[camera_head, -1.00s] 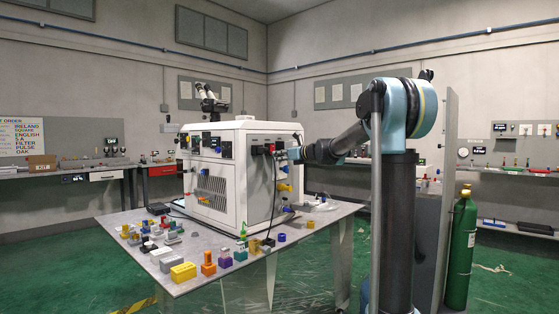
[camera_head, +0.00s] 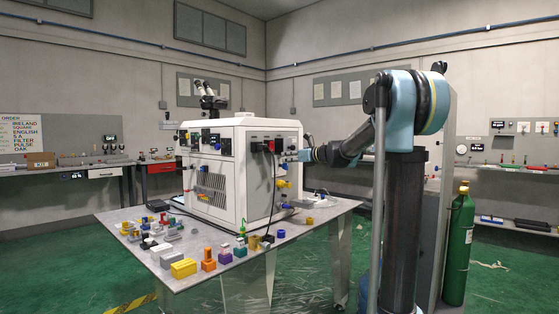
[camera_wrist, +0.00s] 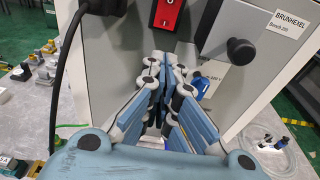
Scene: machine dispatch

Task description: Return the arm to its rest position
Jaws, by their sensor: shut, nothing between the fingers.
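My gripper (camera_wrist: 168,68) is shut and empty in the wrist view, its blue and grey fingers together. It points at the side panel of the white machine (camera_wrist: 88,60), below a red rocker switch (camera_wrist: 168,14) and left of a black knob (camera_wrist: 240,50). In the head view my gripper (camera_head: 303,156) is beside the right face of the white machine (camera_head: 240,205). I cannot tell from there how wide the gap is. My arm reaches left and slightly down from its column.
The machine stands on a table (camera_head: 215,265) with several small coloured blocks at its front left. A black cable (camera_wrist: 66,60) hangs left of my gripper. A blue part (camera_wrist: 198,86) sits on the panel close to its right. A green cylinder (camera_head: 459,245) stands at right.

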